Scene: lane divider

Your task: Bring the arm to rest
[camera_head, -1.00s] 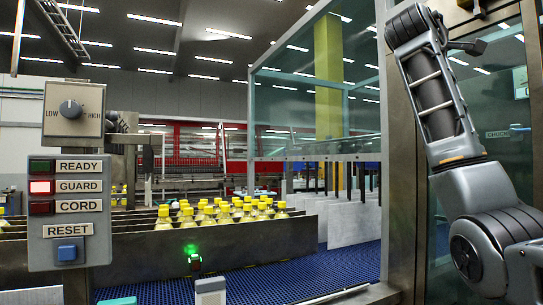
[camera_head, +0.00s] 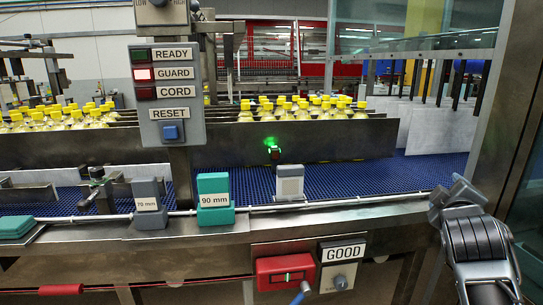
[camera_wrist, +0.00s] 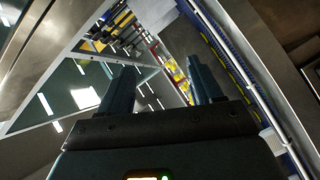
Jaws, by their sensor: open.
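My gripper (camera_wrist: 162,84) shows in the wrist view with its two dark fingers apart and nothing between them. Past the fingers, the wrist view shows a tilted scene with glass, ceiling lights and yellow-capped bottles. In the head view, part of my arm (camera_head: 478,245) is at the lower right, in front of the steel frame by the conveyor's right end. I cannot make out the gripper's fingers in the head view. Whether the arm touches the frame cannot be told.
A blue conveyor (camera_head: 345,176) runs behind a steel rail. Teal and grey blocks, including a 90 mm block (camera_head: 215,190), stand along it. A control panel (camera_head: 168,95) has GUARD lit. A red box (camera_head: 285,273) and GOOD label sit below. A steel post (camera_head: 505,125) stands at right.

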